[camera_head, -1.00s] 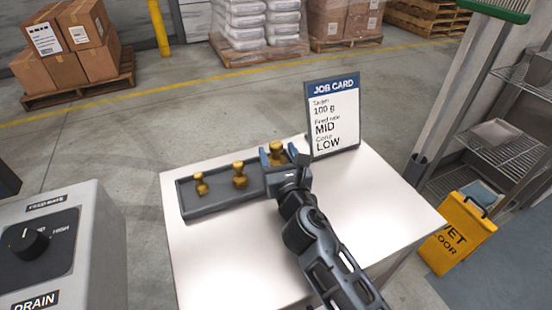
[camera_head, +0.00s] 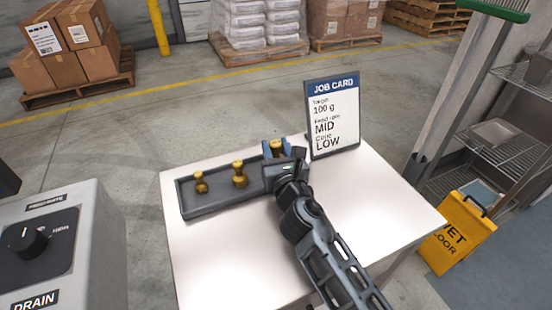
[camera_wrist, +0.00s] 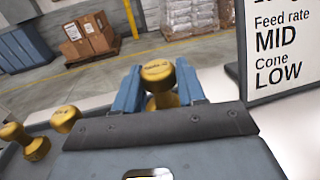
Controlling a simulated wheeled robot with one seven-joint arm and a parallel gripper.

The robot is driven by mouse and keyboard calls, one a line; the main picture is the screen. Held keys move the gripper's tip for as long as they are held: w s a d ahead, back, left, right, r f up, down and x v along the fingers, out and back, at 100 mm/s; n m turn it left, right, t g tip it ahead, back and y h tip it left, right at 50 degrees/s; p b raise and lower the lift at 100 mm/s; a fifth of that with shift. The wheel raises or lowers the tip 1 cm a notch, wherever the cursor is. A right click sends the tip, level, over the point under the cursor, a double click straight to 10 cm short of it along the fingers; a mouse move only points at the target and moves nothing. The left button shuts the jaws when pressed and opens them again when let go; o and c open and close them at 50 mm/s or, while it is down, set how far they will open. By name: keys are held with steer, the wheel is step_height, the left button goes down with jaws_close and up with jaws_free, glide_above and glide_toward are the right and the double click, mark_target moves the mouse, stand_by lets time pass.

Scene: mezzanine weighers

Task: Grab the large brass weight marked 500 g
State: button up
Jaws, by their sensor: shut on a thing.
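The large brass weight (camera_head: 276,147) stands at the right end of the dark tray (camera_head: 222,204). In the wrist view the weight (camera_wrist: 158,78) sits between the two blue fingers of my gripper (camera_wrist: 160,88), which is shut on it. The marking on its top is too blurred to read, and its lower part is hidden behind my gripper's dark bar. In the head view my gripper (camera_head: 275,150) covers the tray's right end. I cannot tell whether the weight's base still touches the tray. A middle-sized brass weight (camera_head: 239,175) and a small one (camera_head: 200,182) stand in the tray to the left.
A job card (camera_head: 333,118) stands upright just right of my gripper. The white table (camera_head: 225,265) is clear in front of the tray. A grey control box (camera_head: 70,235) stands at left, and a yellow wet-floor sign (camera_head: 457,233) at right.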

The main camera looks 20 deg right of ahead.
jaws_close()
steer(key=shift+r, duration=0.1)
